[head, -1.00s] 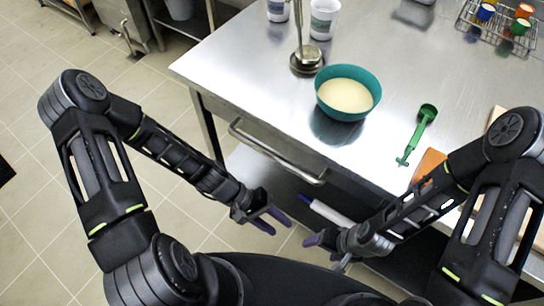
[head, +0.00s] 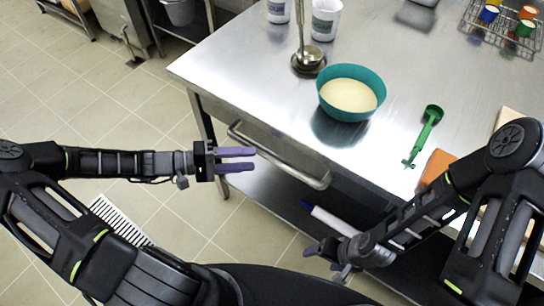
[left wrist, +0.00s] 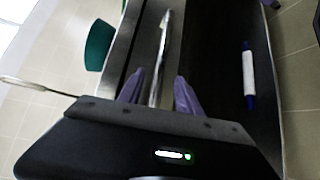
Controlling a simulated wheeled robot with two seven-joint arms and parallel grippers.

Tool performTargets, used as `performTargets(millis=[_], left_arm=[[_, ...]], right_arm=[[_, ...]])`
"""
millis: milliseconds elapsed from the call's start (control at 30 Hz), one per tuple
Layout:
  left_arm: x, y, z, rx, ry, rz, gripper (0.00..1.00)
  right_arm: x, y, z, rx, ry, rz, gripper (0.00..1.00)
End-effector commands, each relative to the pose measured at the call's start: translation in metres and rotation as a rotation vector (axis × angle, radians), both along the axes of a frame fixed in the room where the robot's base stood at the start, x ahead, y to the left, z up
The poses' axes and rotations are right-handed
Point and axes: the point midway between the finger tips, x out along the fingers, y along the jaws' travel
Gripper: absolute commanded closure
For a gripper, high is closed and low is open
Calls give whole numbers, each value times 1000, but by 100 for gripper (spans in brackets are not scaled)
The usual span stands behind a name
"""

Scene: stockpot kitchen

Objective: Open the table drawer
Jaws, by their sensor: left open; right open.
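The metal table's drawer has a bar handle (head: 278,157) on its front edge, and the drawer front looks flush with the table. My left gripper (head: 253,159) is open and empty, with its purple fingers level and pointing right toward the handle's left part. In the left wrist view the handle (left wrist: 161,50) runs lengthwise, seen between the two open fingers (left wrist: 159,78). Whether the fingers are around the bar or still short of it I cannot tell. My right gripper (head: 324,262) is open and empty, low in front of the table.
A teal bowl (head: 348,93) of cream-coloured content stands near the table's front edge, with a ladle stand (head: 308,60) behind it. A green utensil (head: 425,135) lies to its right. A rolling pin (head: 332,219) lies on the dark lower shelf.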

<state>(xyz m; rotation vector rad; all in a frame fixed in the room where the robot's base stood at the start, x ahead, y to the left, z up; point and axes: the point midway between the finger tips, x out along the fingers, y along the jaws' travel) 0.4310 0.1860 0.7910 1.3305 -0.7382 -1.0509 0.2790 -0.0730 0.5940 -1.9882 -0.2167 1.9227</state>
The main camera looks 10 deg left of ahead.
Motion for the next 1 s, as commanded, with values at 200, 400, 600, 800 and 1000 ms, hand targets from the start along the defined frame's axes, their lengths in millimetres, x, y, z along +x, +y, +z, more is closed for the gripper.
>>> performTargets(millis=[200,400,600,800,1000], left_arm=[[9,-26,-2,-4,0,-4,59],[21,-54,-7,-4,0,-3,59],[28,-68,-10,-2,1,-1,59],[28,-68,-10,0,1,0,59],[28,-68,-10,-1,1,-1,70]], right_arm=[[0,0,4,0,0,0,24],[0,0,7,0,1,0,24],[0,0,8,0,1,0,24],[0,0,8,0,1,0,24],[0,0,8,0,1,0,24]])
